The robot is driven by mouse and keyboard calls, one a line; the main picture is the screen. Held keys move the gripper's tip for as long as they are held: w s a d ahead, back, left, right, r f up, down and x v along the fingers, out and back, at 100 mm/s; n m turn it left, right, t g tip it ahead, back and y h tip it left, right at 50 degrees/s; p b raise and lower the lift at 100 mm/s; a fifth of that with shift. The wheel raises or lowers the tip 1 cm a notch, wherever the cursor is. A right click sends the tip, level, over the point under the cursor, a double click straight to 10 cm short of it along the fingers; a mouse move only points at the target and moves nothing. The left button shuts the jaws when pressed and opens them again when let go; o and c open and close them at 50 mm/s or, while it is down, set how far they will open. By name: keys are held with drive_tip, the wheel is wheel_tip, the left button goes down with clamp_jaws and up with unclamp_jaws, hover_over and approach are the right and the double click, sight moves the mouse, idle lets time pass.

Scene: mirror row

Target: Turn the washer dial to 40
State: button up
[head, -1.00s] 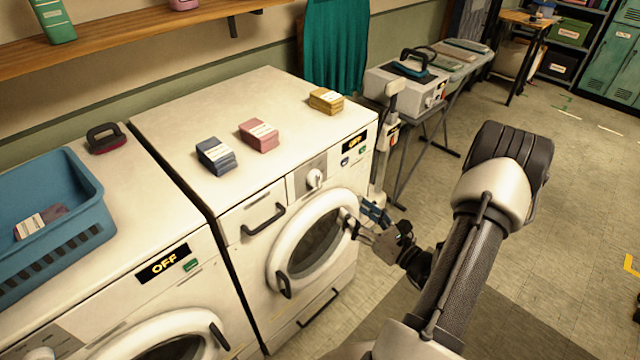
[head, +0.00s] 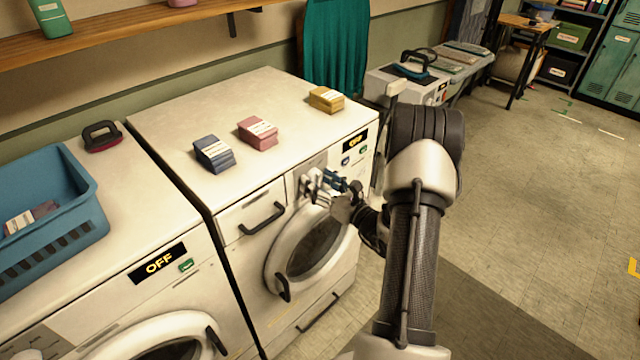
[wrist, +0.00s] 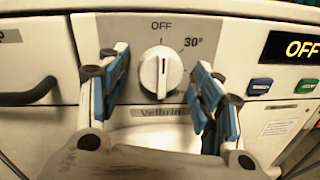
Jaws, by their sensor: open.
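The washer dial (wrist: 161,72) is a round white knob on a grey plate (wrist: 205,28) in the wrist view. Its ridge stands upright, towards the OFF mark at the top; a 30° mark is at upper right. No 40 mark shows; the lower part of the plate is hidden. My gripper (wrist: 157,85) is open, with one blue-padded finger on each side of the dial. I see no clear contact. In the head view my gripper (head: 322,185) is at the washer's (head: 240,115) front panel and largely covers the dial.
The washer's display (wrist: 291,47) reads OFF, with a blue button (wrist: 259,86) and a green button (wrist: 306,86) below it. A drawer handle (wrist: 28,92) is left of the dial. The round door (head: 310,245) is below. Card stacks (head: 257,132) lie on top.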

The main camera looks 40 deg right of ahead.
drive_tip(key=shift+c, duration=0.2)
drive_tip(key=c, duration=1)
drive_tip(key=shift+m+p, duration=0.3)
drive_tip(key=shift+p, duration=0.05)
drive_tip(key=m+p, duration=0.1)
drive_tip(key=m, duration=0.1)
drive_tip(key=m+p, duration=0.1)
drive_tip(key=p, duration=0.1)
drive_tip(key=shift+r+m, duration=0.2)
drive_tip(key=shift+m, duration=0.2)
drive_tip(key=m+p, duration=0.3)
drive_tip(key=m, duration=0.2)
drive_tip(key=shift+g+p, duration=0.3)
drive_tip(key=shift+g, duration=0.1)
drive_tip(key=m+p, duration=0.2)
drive_tip(key=m, duration=0.3)
drive_tip(key=shift+r+y+p, duration=0.1)
drive_tip(key=shift+y+p, duration=0.2)
drive_tip(key=shift+y, duration=0.1)
drive_tip(key=m+p, duration=0.1)
drive_tip(key=m, duration=0.3)
drive_tip(key=shift+y, duration=0.3)
